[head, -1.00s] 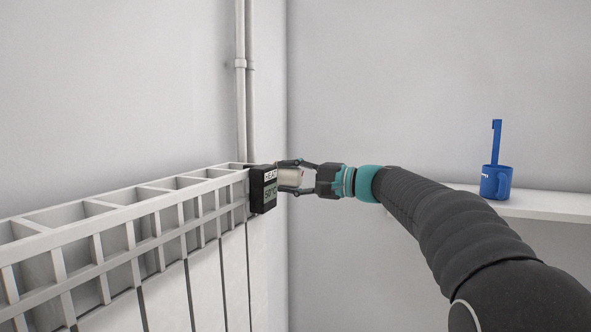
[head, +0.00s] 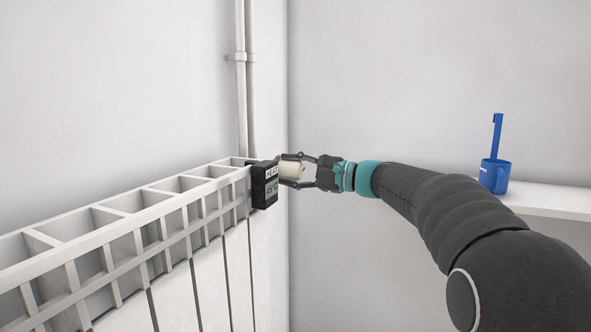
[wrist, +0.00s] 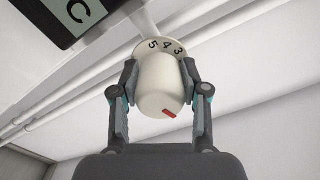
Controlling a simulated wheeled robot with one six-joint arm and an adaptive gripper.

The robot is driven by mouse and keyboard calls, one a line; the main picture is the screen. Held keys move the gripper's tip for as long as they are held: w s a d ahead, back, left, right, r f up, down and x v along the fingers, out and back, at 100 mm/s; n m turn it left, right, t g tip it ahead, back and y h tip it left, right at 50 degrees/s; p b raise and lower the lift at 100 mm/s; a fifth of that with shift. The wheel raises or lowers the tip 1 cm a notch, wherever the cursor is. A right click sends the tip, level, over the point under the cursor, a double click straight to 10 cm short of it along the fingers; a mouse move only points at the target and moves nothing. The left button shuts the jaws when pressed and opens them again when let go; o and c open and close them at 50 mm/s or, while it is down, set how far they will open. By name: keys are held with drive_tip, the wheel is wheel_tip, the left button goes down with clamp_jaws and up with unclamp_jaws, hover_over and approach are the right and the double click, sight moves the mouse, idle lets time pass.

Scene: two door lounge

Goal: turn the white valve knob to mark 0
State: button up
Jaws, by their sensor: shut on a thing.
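The white valve knob (head: 291,170) sticks out from the right end of the radiator, beside a black display box (head: 265,185) marked HEAT. My gripper (head: 292,169) is shut on the knob, one finger on each side. In the wrist view the knob (wrist: 161,86) sits between both fingers (wrist: 162,84), with a red mark (wrist: 169,114) at the lower right of its end face. Behind it a pale dial (wrist: 165,45) shows the numbers 5, 4 and 3 at its upper edge. Mark 0 is hidden in both views.
The white radiator (head: 130,225) runs along the left wall. Pipes (head: 246,85) rise behind its far end. The air above the radiator is clear.

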drive_tip(key=shift+a+f, duration=0.1)
drive_tip(key=shift+f, duration=0.15)
drive_tip(key=o, duration=1.1)
drive_tip(key=shift+s+a, duration=0.1)
drive_tip(key=shift+o, duration=0.2)
drive_tip(key=shift+r, duration=0.1)
drive_tip(key=shift+d, duration=0.2)
drive_tip(key=shift+d, duration=0.3)
drive_tip(key=v, duration=1.1)
drive_tip(key=shift+d, duration=0.15)
